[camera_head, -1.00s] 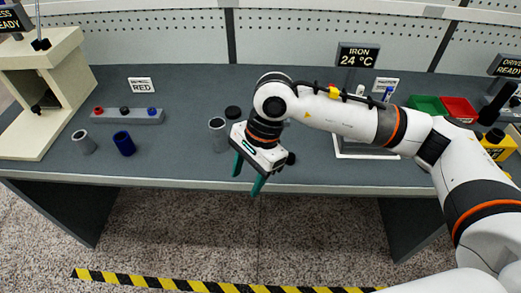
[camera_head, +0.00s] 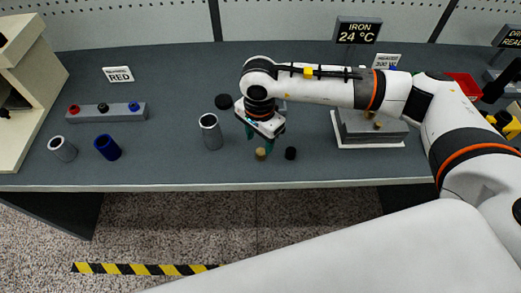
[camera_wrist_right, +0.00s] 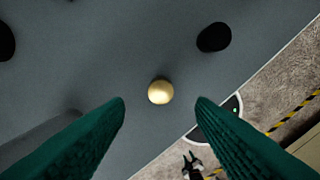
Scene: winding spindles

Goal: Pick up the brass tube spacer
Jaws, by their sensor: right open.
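The brass tube spacer (camera_head: 261,154) is a small tan-gold piece on the grey bench near its front edge. In the right wrist view the brass spacer (camera_wrist_right: 161,92) shows as a round gold top, ahead of the fingertips and midway between them. My right gripper (camera_head: 259,140) has green fingers pointing down just above and behind the spacer. In the right wrist view the fingers (camera_wrist_right: 160,106) are spread apart with nothing between them. I cannot tell their exact height above the bench. My left gripper is not in view.
A black piece (camera_head: 291,153) stands just right of the spacer. A grey metal cylinder (camera_head: 210,132) stands to the left, with a black disc (camera_head: 223,101) behind it. A blue cylinder (camera_head: 107,148) and another grey one (camera_head: 62,149) are further left. The bench's front edge is close.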

